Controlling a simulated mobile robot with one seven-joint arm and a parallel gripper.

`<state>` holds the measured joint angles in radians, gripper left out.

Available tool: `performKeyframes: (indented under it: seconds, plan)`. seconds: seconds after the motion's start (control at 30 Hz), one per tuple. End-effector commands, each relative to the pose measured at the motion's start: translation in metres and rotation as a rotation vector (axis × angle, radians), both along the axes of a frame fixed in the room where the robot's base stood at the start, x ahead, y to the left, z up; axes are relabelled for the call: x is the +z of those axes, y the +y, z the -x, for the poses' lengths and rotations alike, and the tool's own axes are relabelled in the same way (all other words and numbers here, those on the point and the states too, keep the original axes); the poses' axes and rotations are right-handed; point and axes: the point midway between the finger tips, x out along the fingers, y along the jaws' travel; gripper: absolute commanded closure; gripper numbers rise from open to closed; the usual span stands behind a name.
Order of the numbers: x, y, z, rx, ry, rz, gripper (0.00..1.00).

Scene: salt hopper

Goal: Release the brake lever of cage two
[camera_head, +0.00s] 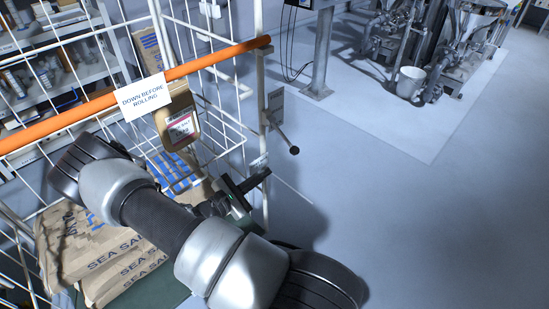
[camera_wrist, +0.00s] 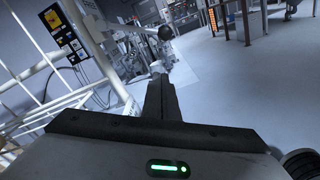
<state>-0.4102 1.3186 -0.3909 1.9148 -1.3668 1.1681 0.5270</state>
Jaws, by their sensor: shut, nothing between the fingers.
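The white wire cage (camera_head: 262,62) holds an orange bar (camera_head: 215,57) with a sign reading "DOWN BEFORE ROLLING". A lever with a black ball knob (camera_head: 294,150) sticks out from a metal bracket on the cage's right post, angled down to the right. No cage number is legible. My gripper (camera_head: 264,174) is shut and empty, below and left of the knob, apart from it in the picture. In the wrist view my closed fingers (camera_wrist: 158,75) point forward, and the dark ball knob (camera_wrist: 166,33) appears just beyond and above their tips.
Paper sacks marked "SEA SALT" (camera_head: 112,262) lie in the cage. A grey post (camera_head: 321,55) stands behind. Machinery and a white bucket (camera_head: 409,82) are at the back right. The floor to the right (camera_head: 450,230) is clear.

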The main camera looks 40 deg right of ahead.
Motion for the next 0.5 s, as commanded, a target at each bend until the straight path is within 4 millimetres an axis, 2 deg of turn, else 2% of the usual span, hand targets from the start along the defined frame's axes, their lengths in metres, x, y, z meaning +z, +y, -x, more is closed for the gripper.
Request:
performKeyframes:
  seconds: [0.37, 0.5]
  plan:
    - [-0.001, -0.001, 0.0, 0.004, 0.003, 0.003, 1.0]
    - [-0.002, -0.011, -0.001, 0.002, 0.003, 0.003, 1.0]
